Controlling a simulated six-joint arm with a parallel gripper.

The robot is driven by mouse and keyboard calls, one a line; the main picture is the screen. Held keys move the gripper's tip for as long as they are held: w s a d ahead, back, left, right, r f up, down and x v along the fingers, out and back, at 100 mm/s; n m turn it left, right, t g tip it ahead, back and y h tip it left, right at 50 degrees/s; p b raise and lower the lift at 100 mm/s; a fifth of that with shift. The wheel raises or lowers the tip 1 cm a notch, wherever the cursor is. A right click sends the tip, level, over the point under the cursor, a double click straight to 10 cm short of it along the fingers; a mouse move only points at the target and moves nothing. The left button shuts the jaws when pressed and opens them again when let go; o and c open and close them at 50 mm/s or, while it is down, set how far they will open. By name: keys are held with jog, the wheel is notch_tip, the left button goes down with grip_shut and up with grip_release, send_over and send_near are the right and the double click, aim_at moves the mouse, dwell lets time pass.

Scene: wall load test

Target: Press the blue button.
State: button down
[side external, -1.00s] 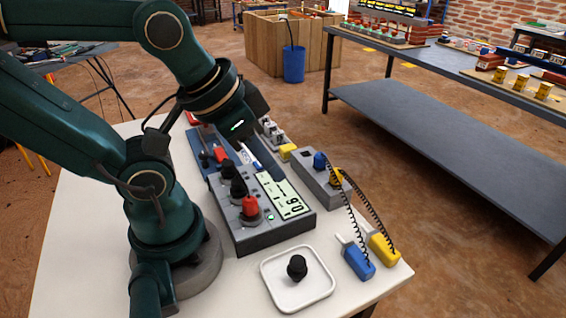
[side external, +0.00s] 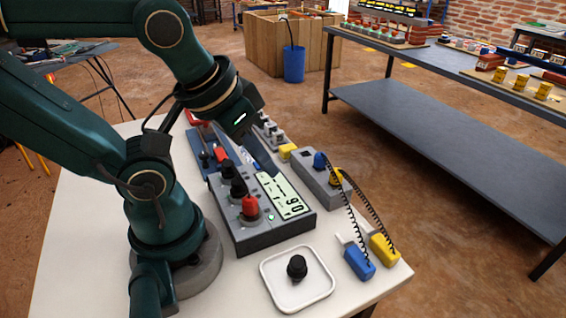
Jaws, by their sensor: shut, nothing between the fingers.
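My gripper (side external: 270,168) is shut and empty, with its dark fingers pointing down to the right at the far end of the grey unit (side external: 262,238). Whether the tips touch anything, I cannot tell.
Coiled cords run from the grey box to a blue plug (side external: 359,263) and a yellow plug (side external: 384,249) at the table's right edge. A white tray (side external: 269,285) with a black knob (side external: 297,267) lies in front. A small yellow block (side external: 287,151) stands behind the gripper.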

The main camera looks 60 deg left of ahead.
jog(key=w+a+n+g+y, duration=0.2)
jog(key=a+n+g+y, duration=0.1)
jog(key=a, duration=0.4)
jog(key=w+a+n+g+y, duration=0.3)
jog(key=a+n+y, duration=0.2)
jog(key=a, duration=0.3)
jog(key=shift+w+f+y, duration=0.25)
jog(key=shift+w+y, duration=0.05)
jog(key=shift+f, duration=4.4)
jog(key=shift+f, duration=0.1)
jog(key=shift+f, duration=0.3)
